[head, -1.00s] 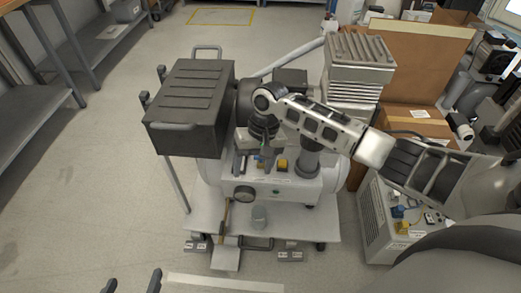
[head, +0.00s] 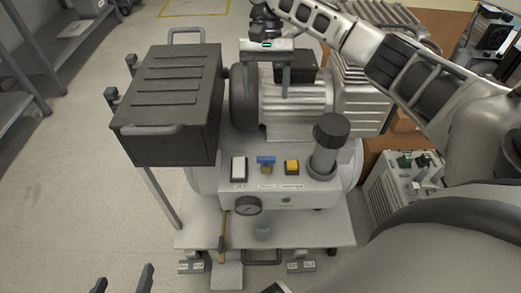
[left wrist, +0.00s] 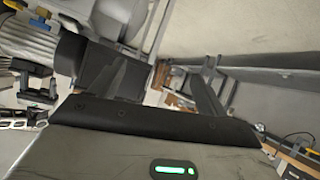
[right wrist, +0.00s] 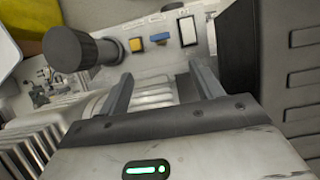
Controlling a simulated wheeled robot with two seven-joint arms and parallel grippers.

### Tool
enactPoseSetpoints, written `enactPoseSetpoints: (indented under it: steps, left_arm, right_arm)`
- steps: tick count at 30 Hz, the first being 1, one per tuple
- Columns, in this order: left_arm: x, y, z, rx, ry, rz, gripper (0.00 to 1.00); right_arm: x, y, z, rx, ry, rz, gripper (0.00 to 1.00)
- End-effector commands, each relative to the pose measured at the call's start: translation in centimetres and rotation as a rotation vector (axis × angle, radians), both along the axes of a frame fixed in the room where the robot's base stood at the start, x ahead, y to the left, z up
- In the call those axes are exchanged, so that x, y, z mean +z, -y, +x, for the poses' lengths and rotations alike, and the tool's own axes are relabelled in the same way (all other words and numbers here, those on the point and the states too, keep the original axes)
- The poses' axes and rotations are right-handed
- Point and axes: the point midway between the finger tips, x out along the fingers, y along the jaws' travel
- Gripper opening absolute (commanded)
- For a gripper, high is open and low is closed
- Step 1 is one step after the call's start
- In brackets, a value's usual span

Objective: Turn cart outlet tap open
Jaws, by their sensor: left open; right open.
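The cart's white panel carries a small blue tap (head: 265,163) between a white rocker switch (head: 239,168) and a yellow knob (head: 292,167). The blue tap also shows in the right wrist view (right wrist: 159,38), beyond the fingertips. My right gripper (head: 267,88) is open and empty. It hangs over the motor, behind the panel in the head view, apart from the tap. My left gripper (head: 125,277) is open and empty, low at the left, with only its fingertips in the head view. It is far from the panel.
A dark ribbed box (head: 171,100) stands left of the panel. A black-capped cylinder (head: 329,145) rises at the panel's right. A pressure gauge (head: 248,206) sits on the front. Cardboard boxes and equipment crowd the right.

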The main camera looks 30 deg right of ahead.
Motion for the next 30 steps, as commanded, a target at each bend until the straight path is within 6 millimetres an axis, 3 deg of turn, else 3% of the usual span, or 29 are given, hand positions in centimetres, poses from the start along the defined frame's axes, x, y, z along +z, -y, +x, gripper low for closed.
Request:
enactPoseSetpoints:
  steps: [8, 21, 30]
  left_arm:
    - [-0.2, -0.1, -0.2, -0.008, -0.003, 0.003, 0.76]
    - [-4.0, 0.6, 0.4, -0.030, -0.062, 0.000, 0.76]
    - [-5.7, 1.4, 0.4, -0.054, -0.100, -0.008, 0.76]
  right_arm:
    - [-1.8, -0.3, -0.6, 0.001, -0.002, -0.001, 0.65]
    - [-10.5, -2.2, -3.7, 0.002, -0.002, 0.000, 0.65]
    - [-14.2, -3.1, -5.1, 0.001, -0.001, 0.000, 0.65]
